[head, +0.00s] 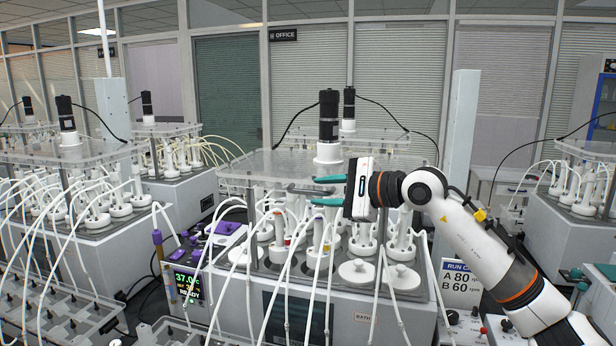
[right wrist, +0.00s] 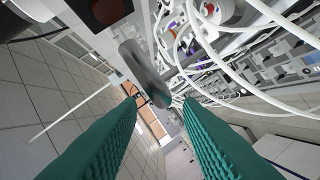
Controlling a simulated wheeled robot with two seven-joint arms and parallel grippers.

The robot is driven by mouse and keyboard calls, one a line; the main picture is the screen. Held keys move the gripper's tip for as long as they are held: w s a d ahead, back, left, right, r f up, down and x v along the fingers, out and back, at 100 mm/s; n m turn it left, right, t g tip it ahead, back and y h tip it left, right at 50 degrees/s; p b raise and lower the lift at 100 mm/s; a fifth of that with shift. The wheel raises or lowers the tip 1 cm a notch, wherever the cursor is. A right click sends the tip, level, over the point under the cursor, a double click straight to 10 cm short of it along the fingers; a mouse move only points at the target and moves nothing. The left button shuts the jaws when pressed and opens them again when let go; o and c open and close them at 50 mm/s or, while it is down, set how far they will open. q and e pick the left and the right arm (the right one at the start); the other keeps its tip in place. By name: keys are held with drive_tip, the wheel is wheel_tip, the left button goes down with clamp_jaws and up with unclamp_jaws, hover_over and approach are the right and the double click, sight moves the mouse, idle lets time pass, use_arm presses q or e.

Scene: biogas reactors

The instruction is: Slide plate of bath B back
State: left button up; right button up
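The clear plate (head: 262,166) lies over the middle bath (head: 235,296), whose front label reads "BATH"; the letter after it is not readable. A grey bar (head: 300,190), which looks like the plate's handle, sticks out at the plate's front edge. My right gripper (head: 322,191) is open, its teal fingers one above and one below the bar. In the right wrist view the grey bar (right wrist: 146,75) shows ahead of and between the fingertips of the gripper (right wrist: 160,104), with gaps beside it. I cannot tell how deep it sits between them. My left gripper is not in view.
White bottles with tubes crowd the bath under the plate. A black and white motor (head: 328,130) rises above the plate. A display (head: 188,286) reads 37.0 and READY. A sign (head: 460,280) lists A 80 and B 60. Similar baths stand left and right.

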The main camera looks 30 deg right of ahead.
sight(314, 193)
drive_tip(key=shift+p+x, duration=0.7)
drive_tip(key=shift+x, duration=1.55)
drive_tip(key=shift+a, duration=0.1)
drive_tip(key=shift+c, duration=0.4)
drive_tip(key=shift+f, duration=0.1)
clamp_jaws()
